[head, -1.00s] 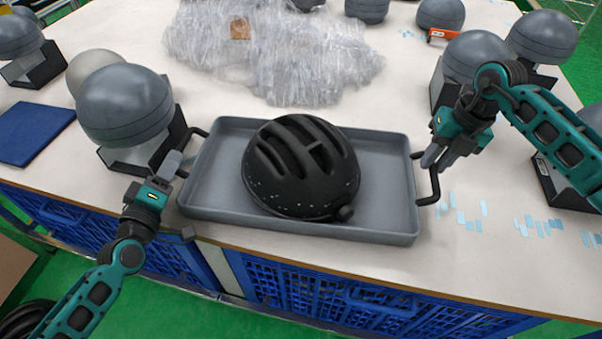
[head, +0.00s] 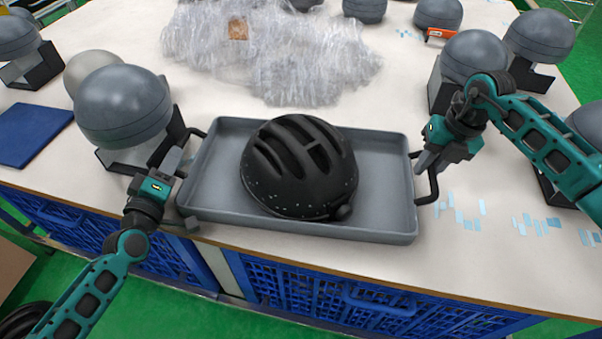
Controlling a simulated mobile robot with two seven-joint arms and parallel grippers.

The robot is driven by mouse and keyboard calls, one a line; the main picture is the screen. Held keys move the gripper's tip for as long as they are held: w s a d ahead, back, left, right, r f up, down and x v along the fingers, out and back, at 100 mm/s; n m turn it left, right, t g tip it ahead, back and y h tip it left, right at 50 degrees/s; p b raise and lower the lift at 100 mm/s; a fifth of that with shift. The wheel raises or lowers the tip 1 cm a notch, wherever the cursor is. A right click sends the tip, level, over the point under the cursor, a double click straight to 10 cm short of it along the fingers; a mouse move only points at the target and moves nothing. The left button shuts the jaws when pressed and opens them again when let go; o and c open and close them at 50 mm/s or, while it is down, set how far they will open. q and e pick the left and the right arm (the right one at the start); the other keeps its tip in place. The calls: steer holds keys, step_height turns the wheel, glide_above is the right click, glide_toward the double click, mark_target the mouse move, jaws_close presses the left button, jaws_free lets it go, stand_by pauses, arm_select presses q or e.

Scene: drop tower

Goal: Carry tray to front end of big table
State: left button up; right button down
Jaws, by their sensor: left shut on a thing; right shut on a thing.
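A grey tray (head: 385,200) lies at the front edge of the big table (head: 480,265), with a black helmet (head: 298,165) in it. The tray has a dark handle at each short end. My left gripper (head: 180,172) is shut on the tray's left handle (head: 195,134). My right gripper (head: 424,165) is shut on the tray's right handle (head: 433,188). The gripper bodies partly hide both handles. I cannot tell whether the tray touches the table top.
A grey dome on a black stand (head: 122,105) stands close to the tray's left. More domes (head: 475,57) stand at right and back. Crumpled clear plastic (head: 290,50) lies behind the tray. A blue panel (head: 32,134) lies at left. Light-blue strips (head: 465,218) lie right of the tray.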

arm_select(q)
jaws_close()
steer(key=shift+r, duration=0.2)
arm_select(e)
steer(key=shift+r, duration=0.2)
